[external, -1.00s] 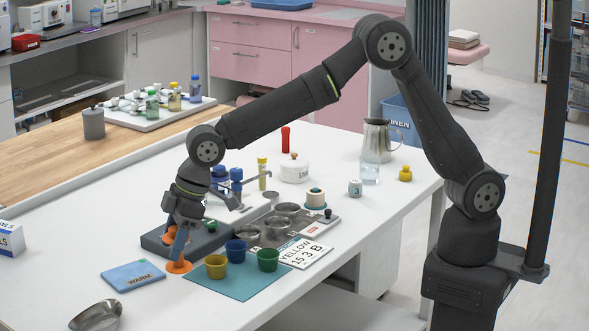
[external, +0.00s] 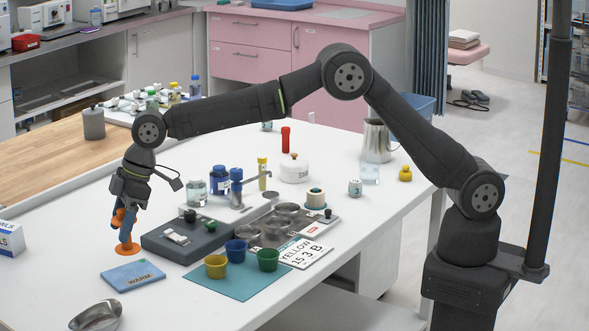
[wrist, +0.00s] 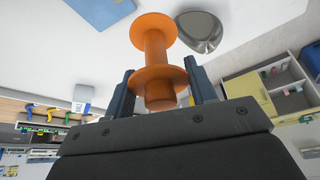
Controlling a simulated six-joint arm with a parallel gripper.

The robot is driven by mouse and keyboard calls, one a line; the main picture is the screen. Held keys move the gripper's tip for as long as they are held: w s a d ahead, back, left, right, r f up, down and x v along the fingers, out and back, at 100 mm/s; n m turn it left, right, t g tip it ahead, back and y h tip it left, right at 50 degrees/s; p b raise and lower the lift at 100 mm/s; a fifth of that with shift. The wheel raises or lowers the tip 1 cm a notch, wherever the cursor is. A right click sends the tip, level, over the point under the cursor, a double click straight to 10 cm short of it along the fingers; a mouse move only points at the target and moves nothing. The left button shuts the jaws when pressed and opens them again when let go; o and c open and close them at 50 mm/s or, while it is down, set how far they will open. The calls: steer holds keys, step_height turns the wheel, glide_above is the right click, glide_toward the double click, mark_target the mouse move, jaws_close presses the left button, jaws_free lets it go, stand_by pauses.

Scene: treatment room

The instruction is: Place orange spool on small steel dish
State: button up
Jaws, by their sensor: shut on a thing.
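The orange spool (external: 129,248) is held between the blue fingers of my gripper (external: 127,232). It hangs nearly upright above the white table, over the far edge of the blue WARM pad. In the wrist view the spool (wrist: 155,45) shows both flanges, with the fingers on either side of its near end. A shallow steel dish (external: 97,316) lies at the front left edge of the table. It also shows in the wrist view (wrist: 199,32), beyond the spool. Several small round steel dishes (external: 287,209) stand in the middle of the table; I cannot tell which one the task names.
The blue WARM pad (external: 133,275) lies below my gripper. A dark grey box (external: 187,240) stands to the right. Yellow, blue and green cups (external: 267,259) stand on a teal mat. A jar (external: 197,192) and blue bottle (external: 220,180) stand behind. The table's left part is mostly clear.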

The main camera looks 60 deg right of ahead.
steer(key=shift+s+a+f, duration=0.45)
steer(key=shift+a+f, duration=0.8)
steer(key=shift+f, duration=0.25)
steer(key=shift+s+a+f, duration=0.5)
steer(key=shift+a+f, duration=0.8)
steer(key=shift+f, duration=0.15)
steer(key=shift+s+a+f, duration=0.45)
steer(key=shift+a+f, duration=0.8)
steer(key=shift+f, duration=0.25)
steer(key=shift+f, duration=0.15)
steer(key=shift+f, duration=0.15)
steer(key=o, duration=1)
steer(key=shift+c, duration=0.2)
steer(key=shift+r, duration=0.35)
steer(key=v, duration=1.2)
